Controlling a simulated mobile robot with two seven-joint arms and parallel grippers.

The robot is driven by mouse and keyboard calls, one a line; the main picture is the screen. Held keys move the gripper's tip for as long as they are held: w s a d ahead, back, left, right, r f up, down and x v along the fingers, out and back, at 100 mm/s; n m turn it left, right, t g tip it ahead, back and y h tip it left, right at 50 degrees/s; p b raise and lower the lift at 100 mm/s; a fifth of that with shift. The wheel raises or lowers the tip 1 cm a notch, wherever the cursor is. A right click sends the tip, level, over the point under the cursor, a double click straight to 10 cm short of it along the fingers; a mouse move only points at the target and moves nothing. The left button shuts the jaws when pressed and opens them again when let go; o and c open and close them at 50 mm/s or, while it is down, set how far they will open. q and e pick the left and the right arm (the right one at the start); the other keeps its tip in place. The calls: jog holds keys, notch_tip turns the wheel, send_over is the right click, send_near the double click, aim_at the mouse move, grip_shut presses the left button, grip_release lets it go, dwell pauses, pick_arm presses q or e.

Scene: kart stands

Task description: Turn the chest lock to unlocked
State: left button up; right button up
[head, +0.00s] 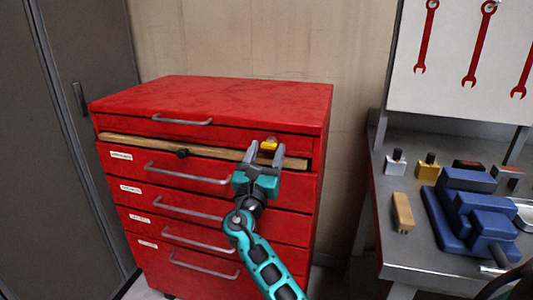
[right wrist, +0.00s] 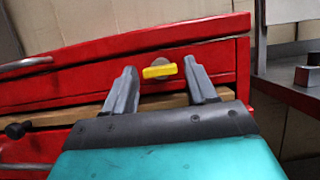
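The red chest (head: 210,100) stands against the wall, with several drawers that have metal handles. Its lock has a yellow knob (head: 269,145) at the upper right of the front; in the right wrist view the yellow knob (right wrist: 160,71) lies nearly level on a grey round base. My right gripper (head: 264,154) is in front of the lock, open, with one finger to each side of the knob. In the right wrist view the fingers (right wrist: 160,80) stand apart with the knob between and slightly beyond them; contact does not show. My left gripper is not in view.
A wooden bar (head: 215,151) with a dark knob (head: 182,153) runs across the chest front below the lock. A grey workbench (head: 400,245) with a blue vise (head: 470,210) and small blocks stands at the right. A dark cabinet (head: 85,150) stands at the left.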

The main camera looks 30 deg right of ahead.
jog(key=c, duration=0.8)
jog(key=shift+f+m+g+h+b, duration=0.2)
jog(key=shift+m+g+h+b, duration=0.35)
jog(key=shift+m+b, duration=0.85)
jog(key=shift+c, duration=0.2)
jog(key=m+g+b, duration=0.1)
jog(key=m, duration=0.1)
jog(key=m+g+b, duration=0.1)
jog(key=m, duration=0.1)
jog(key=shift+w+a+h, duration=0.15)
jog(key=shift+h, duration=0.2)
jog(key=m+g+b, duration=0.1)
jog(key=m, duration=0.2)
jog(key=m+g+b, duration=0.1)
jog(key=m, duration=0.2)
jog(key=m+g+b, duration=0.1)
jog(key=m+g, duration=0.1)
jog(key=m, duration=0.1)
jog(key=shift+w+a+r+b, duration=0.1)
jog(key=shift+w+r+b, duration=0.05)
jog(key=shift+r+b, duration=0.25)
jog(key=m+g+y, duration=0.1)
jog(key=m, duration=0.3)
jog(key=shift+r, duration=0.2)
jog(key=shift+r+m+g+y, duration=0.1)
jog(key=shift+m+g+y, duration=0.25)
jog(key=shift+m, duration=0.95)
